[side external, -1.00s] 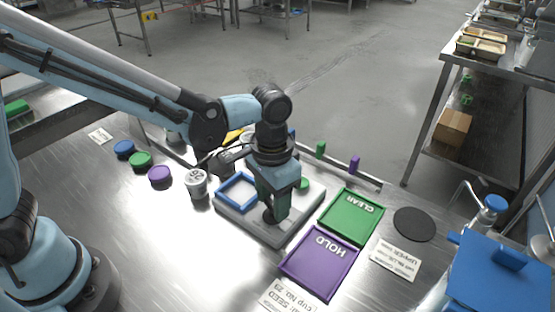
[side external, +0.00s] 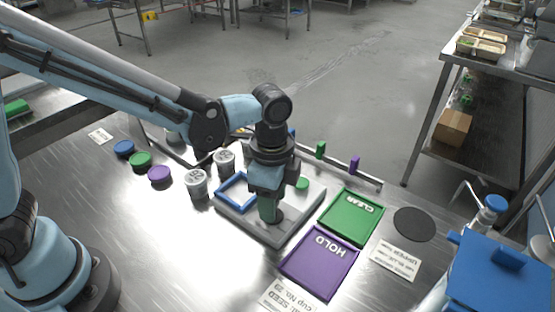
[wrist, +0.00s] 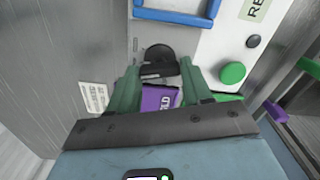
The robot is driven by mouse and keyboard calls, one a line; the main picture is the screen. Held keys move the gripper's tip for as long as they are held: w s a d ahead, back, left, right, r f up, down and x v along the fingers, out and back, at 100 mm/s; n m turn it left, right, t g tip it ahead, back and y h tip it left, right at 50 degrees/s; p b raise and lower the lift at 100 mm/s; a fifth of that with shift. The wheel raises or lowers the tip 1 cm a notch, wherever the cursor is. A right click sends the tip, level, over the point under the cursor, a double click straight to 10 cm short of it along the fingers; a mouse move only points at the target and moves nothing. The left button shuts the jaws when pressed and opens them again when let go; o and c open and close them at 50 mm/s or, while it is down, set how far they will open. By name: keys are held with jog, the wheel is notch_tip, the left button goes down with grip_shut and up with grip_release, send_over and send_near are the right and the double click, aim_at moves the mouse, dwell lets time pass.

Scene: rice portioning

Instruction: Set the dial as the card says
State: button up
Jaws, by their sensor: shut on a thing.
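The black round dial (wrist: 158,53) sits on the pale grey device (side external: 245,226). My gripper (side external: 269,215) points down at the near side of this device, and its green fingers are closed on the dial's raised grip. The wrist view also shows my gripper (wrist: 160,70) with one finger on each side of the grip. The fingers hide part of the dial in the side view, and I cannot read its setting. A printed card (side external: 395,260) and a second card (side external: 290,297) lie near the trays, their text upside down and only partly legible.
A green CLEAR tray (side external: 350,218) and a purple HOLD tray (side external: 320,263) lie right of the device. A blue square frame (side external: 236,190) and green button (side external: 302,184) are on it. White cups (side external: 196,184) and coloured discs (side external: 140,160) stand left. A black disc (side external: 414,224) lies right.

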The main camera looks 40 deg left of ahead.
jog(key=m, duration=0.4)
jog(key=shift+m, duration=2)
jog(key=o, duration=1)
jog(key=shift+o, duration=0.2)
notch_tip(320, 180, up, 12)
jog(key=shift+r, duration=0.1)
